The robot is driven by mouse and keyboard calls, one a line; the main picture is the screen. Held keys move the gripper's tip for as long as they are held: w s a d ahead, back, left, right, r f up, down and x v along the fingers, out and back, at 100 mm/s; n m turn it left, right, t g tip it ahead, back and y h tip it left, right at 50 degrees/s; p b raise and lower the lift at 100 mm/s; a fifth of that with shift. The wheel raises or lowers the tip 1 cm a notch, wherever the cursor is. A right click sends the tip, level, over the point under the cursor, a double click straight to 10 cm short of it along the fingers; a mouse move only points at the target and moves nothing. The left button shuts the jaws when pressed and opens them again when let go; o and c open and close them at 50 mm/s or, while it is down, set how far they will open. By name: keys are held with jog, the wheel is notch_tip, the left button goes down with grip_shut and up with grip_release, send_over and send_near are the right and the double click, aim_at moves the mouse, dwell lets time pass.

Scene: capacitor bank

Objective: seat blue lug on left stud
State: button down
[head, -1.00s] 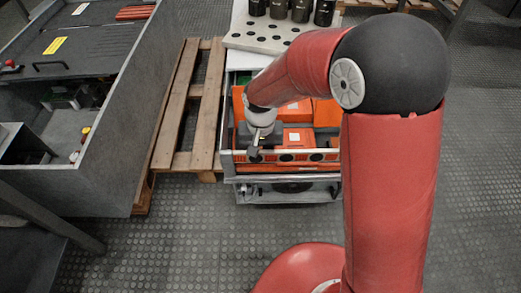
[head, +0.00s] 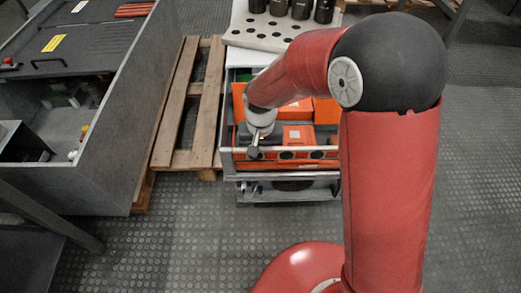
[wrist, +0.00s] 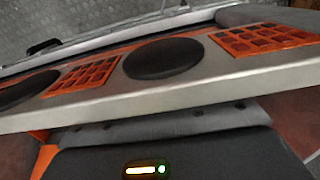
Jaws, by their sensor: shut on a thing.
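My gripper (head: 254,152) shows small in the head view at the end of my red arm, over the front edge of the open drawer (head: 290,155). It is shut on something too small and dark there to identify. The gripper's fingertips do not show clearly in the wrist view. I see neither a blue lug nor a left stud in either view. The wrist view shows the drawer's silver front rail (wrist: 170,92) close up, with a dark grey box (wrist: 170,155) carrying a small green light below it.
A perforated tray (head: 265,32) with several black cylinders stands behind. A wooden pallet (head: 181,100) lies left of the drawer, then a grey open cabinet (head: 110,130).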

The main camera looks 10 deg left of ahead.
dwell(0.3)
jog(key=c, duration=1.4)
grip_release()
notch_tip(320, 180, up, 8)
jog(key=shift+f+p, duration=0.15)
jog(key=shift+p, duration=0.7)
jog(key=s+d+r+m+t+p, duration=0.1)
jog(key=s+d+r+t+p, duration=0.15)
jog(key=d+r, duration=0.75)
jog(key=s+d+r+m+t+p, duration=0.1)
jog(key=s+d+r+p, duration=0.3)
jog(key=d+r, duration=0.65)
jog(key=s+d+r+t+p, duration=0.2)
jog(key=s+d+r+p, duration=0.1)
jog(key=s, duration=0.4)
jog(key=shift+s+d+r+m, duration=0.3)
jog(key=shift+d+r+m, duration=0.15)
jog(key=shift+d, duration=0.7)
